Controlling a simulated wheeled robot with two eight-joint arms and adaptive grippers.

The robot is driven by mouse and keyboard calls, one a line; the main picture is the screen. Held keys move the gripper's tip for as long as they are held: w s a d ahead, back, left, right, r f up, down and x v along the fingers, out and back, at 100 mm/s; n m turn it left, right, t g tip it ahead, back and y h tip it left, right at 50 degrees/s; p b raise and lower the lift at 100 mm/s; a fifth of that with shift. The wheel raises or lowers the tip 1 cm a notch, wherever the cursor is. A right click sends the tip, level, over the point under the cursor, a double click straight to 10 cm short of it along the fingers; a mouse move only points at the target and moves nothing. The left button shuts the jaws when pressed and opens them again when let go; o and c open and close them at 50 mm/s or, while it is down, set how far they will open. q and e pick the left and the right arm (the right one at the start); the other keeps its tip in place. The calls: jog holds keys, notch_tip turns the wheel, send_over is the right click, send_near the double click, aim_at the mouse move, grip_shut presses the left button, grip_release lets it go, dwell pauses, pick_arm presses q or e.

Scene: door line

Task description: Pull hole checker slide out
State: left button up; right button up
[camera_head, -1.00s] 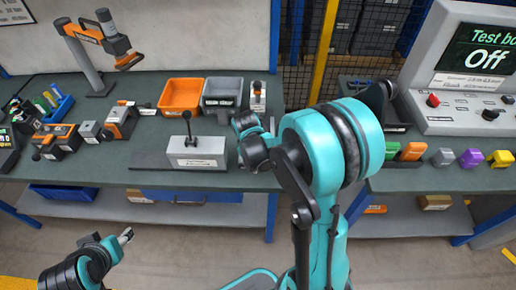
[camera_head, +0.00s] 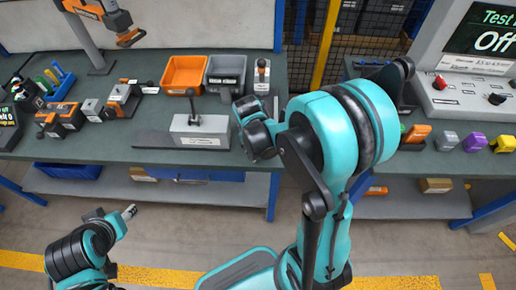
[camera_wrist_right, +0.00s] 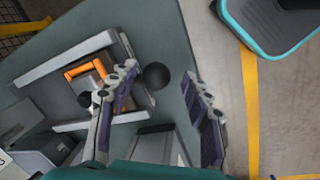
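A grey fixture (camera_wrist_right: 60,88) with an orange U-shaped handle (camera_wrist_right: 83,69) lies on the bench in the right wrist view; I take it for the hole checker. A round black knob (camera_wrist_right: 156,76) shows between the fingers of my right gripper (camera_wrist_right: 166,100). The fingers are apart, and I cannot tell whether they touch the knob. One finger partly covers the fixture, so the slide is not clear. In the head view my right arm hides this spot. My left gripper (camera_head: 129,212) is over the floor in front of the bench, its fingers too small to read.
A pale block with an upright black lever (camera_head: 201,128) stands on the bench (camera_head: 95,152). Behind it are an orange bin (camera_head: 184,74) and a grey bin (camera_head: 224,72). A test box (camera_head: 470,95) reading "Off" stands right. The floor ahead of the bench is clear.

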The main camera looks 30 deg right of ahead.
notch_tip(320, 180, up, 12)
jog(key=s+a, duration=0.1)
jog(key=a, duration=0.1)
dwell(0.4)
jog(key=shift+f, duration=0.1)
